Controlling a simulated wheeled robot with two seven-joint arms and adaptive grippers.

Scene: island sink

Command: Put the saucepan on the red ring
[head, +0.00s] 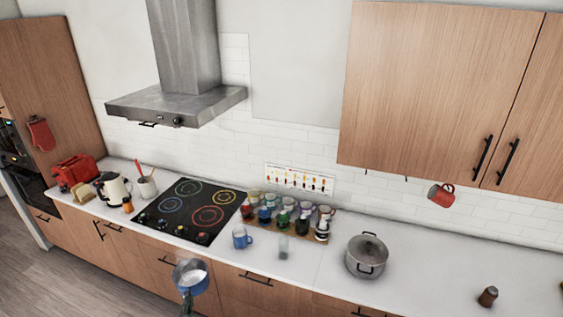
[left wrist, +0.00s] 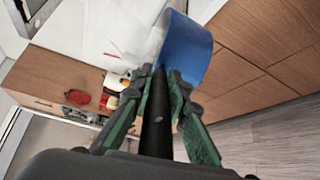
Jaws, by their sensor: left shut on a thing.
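The blue saucepan (head: 190,277) with a pale inside is in front of the counter, in the air near the drawer fronts. My left gripper (head: 187,296) is below it in the head view. In the left wrist view the gripper (left wrist: 160,74) is shut on the saucepan's black handle (left wrist: 156,118), and the pan's blue side (left wrist: 186,50) is beyond the fingertips. The black cooktop (head: 190,208) has several coloured rings. The red ring (head: 207,217) is at its front right and looks bare. My right gripper is not in view.
A blue mug (head: 241,238) and a glass (head: 283,246) stand right of the cooktop, before a rack of jars (head: 290,215). A kettle (head: 113,188) and utensil pot (head: 146,187) stand left. The hood (head: 178,104) hangs above.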

